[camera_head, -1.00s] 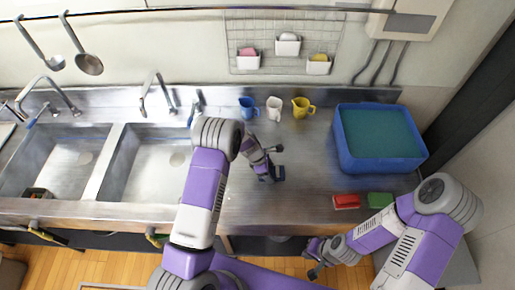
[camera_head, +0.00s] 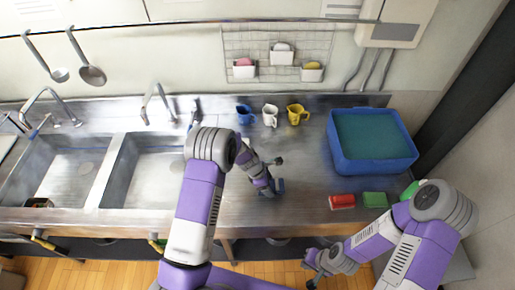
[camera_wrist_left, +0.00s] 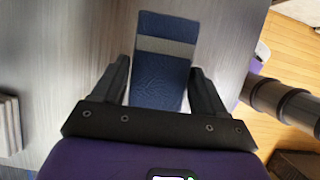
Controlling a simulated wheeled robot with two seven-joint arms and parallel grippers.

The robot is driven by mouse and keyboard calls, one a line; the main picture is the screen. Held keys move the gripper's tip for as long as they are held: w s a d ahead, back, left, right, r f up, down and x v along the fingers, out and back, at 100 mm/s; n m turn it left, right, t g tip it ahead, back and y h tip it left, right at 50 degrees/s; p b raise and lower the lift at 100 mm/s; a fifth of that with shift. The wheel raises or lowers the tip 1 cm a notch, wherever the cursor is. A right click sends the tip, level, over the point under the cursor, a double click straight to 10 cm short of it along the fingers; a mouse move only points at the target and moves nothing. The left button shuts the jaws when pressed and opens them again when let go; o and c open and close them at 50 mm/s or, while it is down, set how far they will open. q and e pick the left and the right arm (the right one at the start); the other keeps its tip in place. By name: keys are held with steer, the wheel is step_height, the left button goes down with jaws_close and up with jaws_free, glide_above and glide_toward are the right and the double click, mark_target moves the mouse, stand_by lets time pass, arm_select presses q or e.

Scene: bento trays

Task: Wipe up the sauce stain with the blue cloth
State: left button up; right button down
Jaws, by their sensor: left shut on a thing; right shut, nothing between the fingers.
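The blue cloth (camera_wrist_left: 162,82), a dark blue slab with a grey band, lies between the fingers of my left gripper (camera_wrist_left: 160,85) in the left wrist view. In the head view the cloth (camera_head: 280,186) shows as a small dark blue patch at my left gripper (camera_head: 271,188), low over the metal counter. Whether it touches the counter is hard to tell. My right gripper (camera_head: 314,268) is shut and empty, in front of the counter's front edge. I cannot make out a sauce stain in either view; the cloth or my arm may hide it.
A blue basin (camera_head: 372,163) stands at the back right, with a red block (camera_head: 342,201) and a green block (camera_head: 375,199) in front. Blue (camera_head: 244,115), white (camera_head: 270,115) and yellow (camera_head: 297,114) cups stand at the back. Sinks (camera_head: 140,170) lie left. The counter between is mostly clear.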

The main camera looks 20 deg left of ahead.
arm_select(q)
steer(key=shift+r+p, duration=1.65)
steer(key=shift+r, duration=0.85)
